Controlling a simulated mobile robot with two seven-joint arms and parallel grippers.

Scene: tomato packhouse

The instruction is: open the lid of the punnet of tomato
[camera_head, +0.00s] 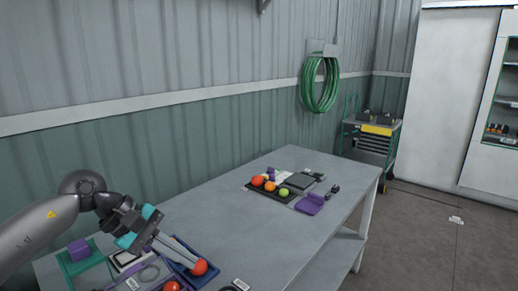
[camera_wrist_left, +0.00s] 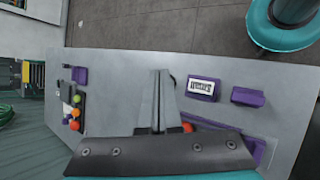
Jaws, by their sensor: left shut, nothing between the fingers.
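A dark blue open-topped tray (camera_head: 205,283) stands at the near left of the table, with a red tomato (camera_head: 199,268) at its right side. A second red tomato (camera_head: 172,286) shows at the bottom edge, partly cut off. I cannot tell which container is the punnet, and no lid shows clearly. My left gripper (camera_head: 196,261) is shut and empty, its long fingers slanting down over the tray, tips close to the tomato. In the left wrist view the shut fingers (camera_wrist_left: 160,74) point up the picture, with a tomato (camera_wrist_left: 187,127) partly hidden beside them. My right gripper is out of view.
The grey table (camera_head: 222,212) is clear in its middle. Its far end holds a dark tray (camera_head: 262,191) with several red, orange and green fruits, and a purple item (camera_head: 310,204). A wall rises behind.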

